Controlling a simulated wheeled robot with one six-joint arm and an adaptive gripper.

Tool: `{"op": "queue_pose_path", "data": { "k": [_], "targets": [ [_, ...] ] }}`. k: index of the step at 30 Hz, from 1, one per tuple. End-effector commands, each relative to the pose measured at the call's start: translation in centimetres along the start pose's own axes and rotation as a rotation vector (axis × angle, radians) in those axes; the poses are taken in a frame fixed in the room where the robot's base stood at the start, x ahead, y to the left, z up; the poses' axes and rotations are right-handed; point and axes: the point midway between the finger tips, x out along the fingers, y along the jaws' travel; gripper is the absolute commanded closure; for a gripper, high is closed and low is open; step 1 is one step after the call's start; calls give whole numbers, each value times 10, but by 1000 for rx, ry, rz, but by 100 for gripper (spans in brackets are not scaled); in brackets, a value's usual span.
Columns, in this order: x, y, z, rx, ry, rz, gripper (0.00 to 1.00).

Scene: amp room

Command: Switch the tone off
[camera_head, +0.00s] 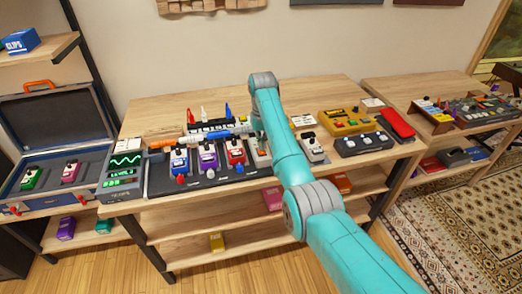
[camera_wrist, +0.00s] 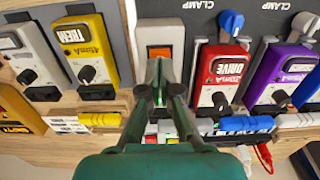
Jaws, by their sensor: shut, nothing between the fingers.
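A light grey box with an orange rocker switch (camera_wrist: 160,52) stands just beyond my fingertips in the wrist view. No lettering on it is readable, so I cannot tell whether it is the tone switch. My gripper (camera_wrist: 160,88) is shut and empty, its tips over the box's lower part, just short of the orange rocker. I cannot tell whether they touch the box. In the head view the box (camera_head: 261,153) is partly hidden by my arm. A unit with a green screen (camera_head: 126,165) shows a wave line at the left of the pedal board.
A red DRIVE pedal (camera_wrist: 220,75) and a purple pedal (camera_wrist: 282,75) stand right of the box in the wrist view. A yellow TREM pedal (camera_wrist: 85,50) and a white pedal (camera_wrist: 30,55) stand left.

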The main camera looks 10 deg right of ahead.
Motion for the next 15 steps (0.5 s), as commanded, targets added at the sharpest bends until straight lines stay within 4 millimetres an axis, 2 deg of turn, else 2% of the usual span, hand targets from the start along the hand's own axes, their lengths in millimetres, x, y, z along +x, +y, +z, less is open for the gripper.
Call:
{"op": "queue_pose_path", "data": {
  "k": [15],
  "targets": [
    [5,0,0,0,0,0,100]
  ]
}}
